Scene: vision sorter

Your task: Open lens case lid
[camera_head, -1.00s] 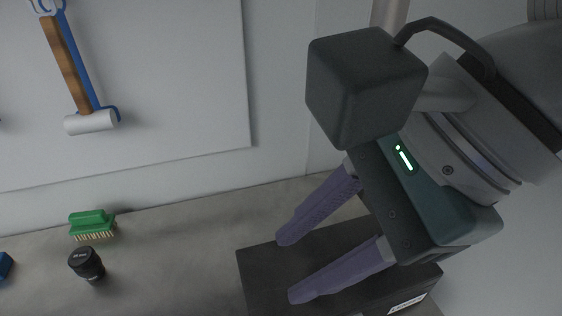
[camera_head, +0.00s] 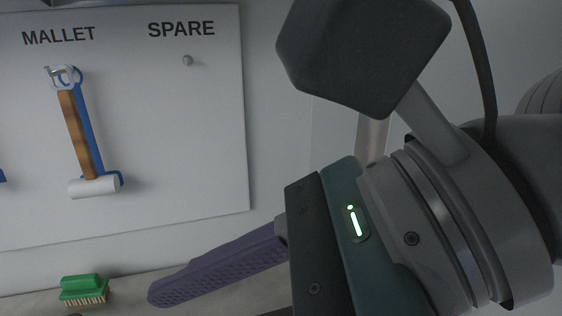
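My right gripper (camera_head: 165,294) comes in from the right, close to the camera, with a purple finger pointing left and down. Only one finger shows; the other is below the frame. No second finger lies against the visible one, and nothing is seen held. The dark case that lay under the fingers a second ago is almost wholly out of view. Only a thin dark sliver (camera_head: 277,313) shows at the bottom edge beside the gripper, so its lid cannot be seen. My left gripper is not in view.
A green brush (camera_head: 83,284) lies on the grey bench (camera_head: 135,284) at lower left. A white wall board (camera_head: 190,130) holds a mallet (camera_head: 78,135) with a wooden handle. Its SPARE peg (camera_head: 187,60) is empty.

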